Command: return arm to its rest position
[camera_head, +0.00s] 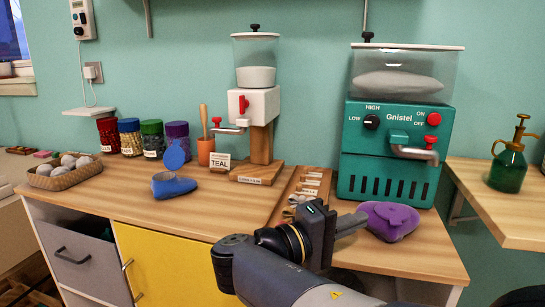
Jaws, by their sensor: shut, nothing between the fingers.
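My arm (275,275) reaches in from the bottom of the picture. My gripper (352,222) is at its end, over the right part of the wooden counter (240,212). Its fingers point right and are shut with nothing between them. A purple lumpy thing (392,222) lies on the counter just right of the fingertips. I cannot tell whether they touch it.
A teal Gnistel machine (390,165) stands behind my gripper. A white dispenser (258,105), a blue pouch-like thing (172,187), several lidded jars (130,138) and a basket (65,178) stand further left. A side shelf (500,205) holds a green spray bottle (508,168).

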